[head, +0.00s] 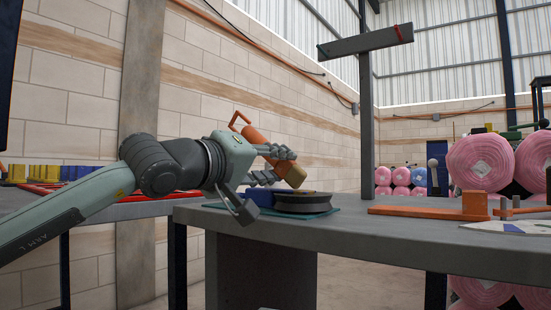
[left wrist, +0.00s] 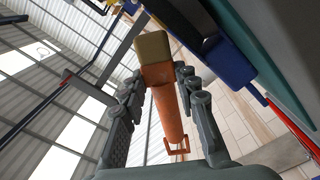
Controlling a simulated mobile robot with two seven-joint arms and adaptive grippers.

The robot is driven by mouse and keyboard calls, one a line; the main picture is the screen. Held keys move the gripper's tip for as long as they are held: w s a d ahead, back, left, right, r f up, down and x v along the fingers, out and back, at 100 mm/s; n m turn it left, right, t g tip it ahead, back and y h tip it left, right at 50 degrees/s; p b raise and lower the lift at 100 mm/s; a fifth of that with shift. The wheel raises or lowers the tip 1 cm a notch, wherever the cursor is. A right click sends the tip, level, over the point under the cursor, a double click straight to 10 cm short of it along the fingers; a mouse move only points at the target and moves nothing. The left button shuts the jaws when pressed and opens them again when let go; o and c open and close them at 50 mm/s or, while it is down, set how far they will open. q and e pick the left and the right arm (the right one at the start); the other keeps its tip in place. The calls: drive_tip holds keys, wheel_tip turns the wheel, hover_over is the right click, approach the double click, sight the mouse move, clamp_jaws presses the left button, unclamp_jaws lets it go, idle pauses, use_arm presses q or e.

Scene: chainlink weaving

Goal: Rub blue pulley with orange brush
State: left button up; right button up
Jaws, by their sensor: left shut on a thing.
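My left gripper (head: 282,165) is shut on the orange brush (head: 253,135), which is tilted with its loop handle up and its tan head (head: 296,175) down to the right. In the left wrist view, the brush (left wrist: 165,105) lies between the fingers of the gripper (left wrist: 160,84), its tan head (left wrist: 153,47) past the fingertips. Below the brush head, a dark grooved disc (head: 304,203) lies flat beside a blue block (head: 260,197); which part is the blue pulley is hard to tell. A small gap seems to separate head and disc. Blue also shows in the left wrist view (left wrist: 229,63).
The disc and block lie on a teal mat (head: 222,206) on the grey table (head: 400,245). An orange bar with an upright block (head: 440,210) lies to the right. A grey post (head: 367,120) with a crossbar rises behind. Pink rolls (head: 480,160) stand beyond.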

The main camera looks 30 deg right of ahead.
use_arm(q)
drive_tip(key=shift+w+a+f+p, duration=0.1)
drive_tip(key=shift+w+f+p, duration=0.35)
drive_tip(key=shift+w+f, duration=0.45)
clamp_jaws()
drive_tip(key=shift+w+a+r+p, duration=0.2)
drive_tip(key=shift+w+p, duration=0.35)
drive_tip(key=shift+w+a+r+p, duration=0.15)
drive_tip(key=shift+w+p, duration=0.4)
drive_tip(key=shift+w+a, duration=0.1)
drive_tip(key=shift+w, duration=0.1)
drive_tip(key=shift+w+a+r+p, duration=0.1)
drive_tip(key=shift+w+p, duration=0.1)
drive_tip(key=shift+p, duration=0.2)
drive_tip(key=shift+w+a+r+p, duration=0.1)
drive_tip(key=shift+w+a+p, duration=0.15)
drive_tip(key=shift+w+p, duration=0.35)
drive_tip(key=shift+w+a+r+p, duration=0.1)
drive_tip(key=shift+w+a+p, duration=0.1)
drive_tip(key=shift+w+p, duration=0.4)
drive_tip(key=shift+w+a+r+p, duration=0.2)
drive_tip(key=shift+w+p, duration=0.3)
drive_tip(key=shift+p, duration=0.35)
drive_tip(key=shift+f, duration=0.1)
drive_tip(key=shift+s, duration=0.2)
